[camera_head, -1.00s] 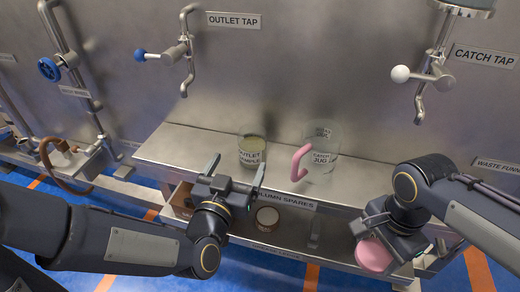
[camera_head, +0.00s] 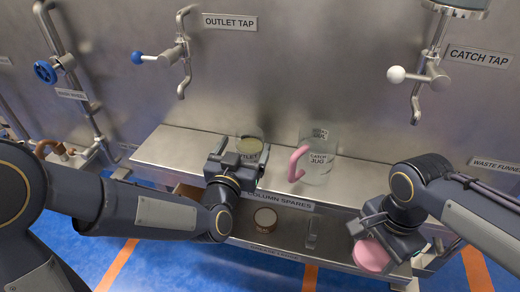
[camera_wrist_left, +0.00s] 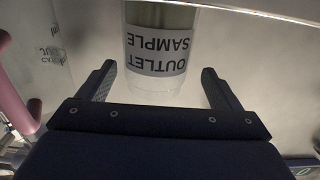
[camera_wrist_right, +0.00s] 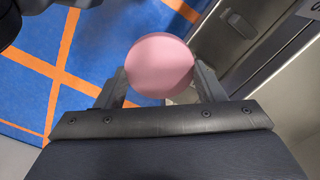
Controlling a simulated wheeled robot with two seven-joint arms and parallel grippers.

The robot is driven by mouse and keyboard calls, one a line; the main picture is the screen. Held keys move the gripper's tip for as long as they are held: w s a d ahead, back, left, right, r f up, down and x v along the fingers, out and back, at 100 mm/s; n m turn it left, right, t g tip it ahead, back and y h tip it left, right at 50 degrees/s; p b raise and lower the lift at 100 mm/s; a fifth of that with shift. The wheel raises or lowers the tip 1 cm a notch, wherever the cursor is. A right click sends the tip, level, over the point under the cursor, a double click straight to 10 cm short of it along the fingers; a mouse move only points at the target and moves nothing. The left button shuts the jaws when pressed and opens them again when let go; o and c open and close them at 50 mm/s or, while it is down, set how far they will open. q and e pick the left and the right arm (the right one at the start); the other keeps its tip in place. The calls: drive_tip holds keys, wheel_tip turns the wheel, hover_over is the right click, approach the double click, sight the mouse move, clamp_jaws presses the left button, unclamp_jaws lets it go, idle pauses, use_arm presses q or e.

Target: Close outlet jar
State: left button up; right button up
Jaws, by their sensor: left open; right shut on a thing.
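The outlet jar (camera_head: 250,146) is a clear jar with an "OUTLET SAMPLE" label, standing upright on the steel shelf. In the left wrist view the jar (camera_wrist_left: 160,50) is just ahead of and between the spread fingers. My left gripper (camera_head: 236,158) is open and partly hides the jar in the head view; I cannot tell whether a finger touches it. My right gripper (camera_head: 362,228) is shut on a round pink lid (camera_head: 372,256), held out low at the right, in front of the bench. The lid (camera_wrist_right: 160,65) also fills the space between the fingers in the right wrist view.
The catch jug (camera_head: 318,160) with a pink handle stands right of the jar on the shelf (camera_head: 170,150). A small labelled jar (camera_head: 265,219) sits on the lower shelf. The catch tap (camera_head: 420,85) is at right.

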sight(253, 133)
use_arm(q)
drive_tip(key=shift+d+x, duration=0.1)
drive_tip(key=shift+x, duration=1.2)
drive_tip(key=shift+d+x, duration=0.15)
drive_tip(key=shift+x, duration=1.15)
drive_tip(key=shift+s, duration=0.1)
drive_tip(key=c, duration=1.2)
use_arm(e)
wheel_tip(253, 133, up, 3)
drive_tip(key=p, duration=0.2)
drive_tip(key=shift+f+p, duration=0.1)
drive_tip(key=shift+p, duration=0.3)
use_arm(q)
wheel_tip(253, 133, up, 10)
